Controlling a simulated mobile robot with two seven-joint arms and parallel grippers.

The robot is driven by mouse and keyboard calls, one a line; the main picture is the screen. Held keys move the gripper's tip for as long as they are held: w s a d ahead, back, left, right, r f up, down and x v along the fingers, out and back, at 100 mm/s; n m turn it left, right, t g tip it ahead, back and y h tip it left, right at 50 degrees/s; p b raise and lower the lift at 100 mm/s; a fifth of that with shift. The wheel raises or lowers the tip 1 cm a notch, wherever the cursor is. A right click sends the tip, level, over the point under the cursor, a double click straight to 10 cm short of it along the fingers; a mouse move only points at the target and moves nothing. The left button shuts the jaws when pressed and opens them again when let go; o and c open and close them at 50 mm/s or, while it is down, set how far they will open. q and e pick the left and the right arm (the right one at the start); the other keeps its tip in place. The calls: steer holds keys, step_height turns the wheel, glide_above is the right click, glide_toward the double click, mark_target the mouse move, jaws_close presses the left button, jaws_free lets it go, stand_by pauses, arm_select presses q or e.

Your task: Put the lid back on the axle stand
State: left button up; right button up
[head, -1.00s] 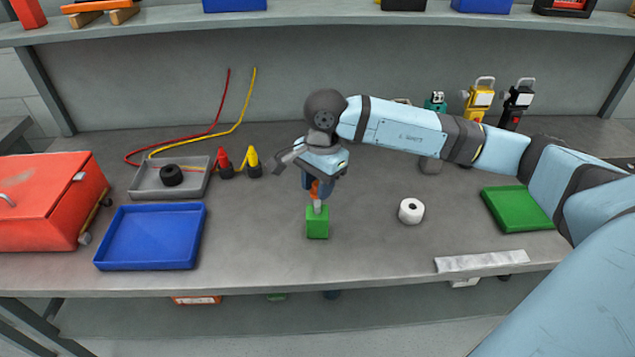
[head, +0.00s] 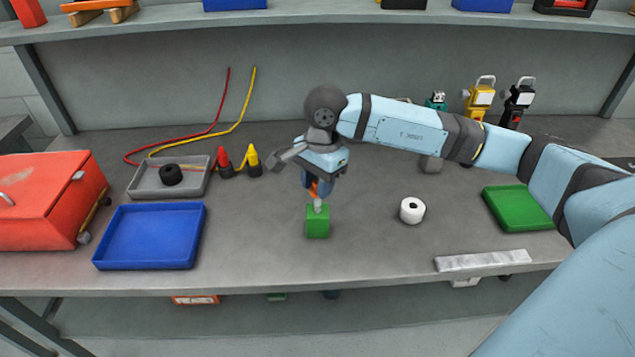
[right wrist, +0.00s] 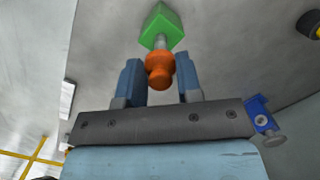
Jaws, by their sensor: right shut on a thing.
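A green block (head: 317,224) with a short grey stem and an orange knob (head: 321,187) on top is upright near the middle of the workbench. In the right wrist view the orange knob (right wrist: 160,68) is between my fingers, with the green block (right wrist: 161,25) beyond it. My right gripper (head: 318,192) points down and is shut on the orange knob; it also shows in the right wrist view (right wrist: 160,80). I cannot tell whether the block touches the bench, or which part is the lid or the axle stand. My left gripper is out of view.
A white roll (head: 412,210) and a green tray (head: 520,208) are to the right. A blue tray (head: 150,265), a grey tray (head: 145,191) with a black ring and a red toolbox (head: 45,205) are to the left. Bare bench surrounds the green block.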

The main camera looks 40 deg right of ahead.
stand_by(0.5)
steer(key=shift+b, duration=0.3)
steer(key=shift+f+b, duration=0.2)
steer(key=shift+b, duration=0.2)
stand_by(0.4)
stand_by(0.5)
stand_by(0.3)
stand_by(0.4)
steer(key=o, duration=1.5)
steer(key=shift+c, duration=0.2)
steer(key=shift+r, duration=0.15)
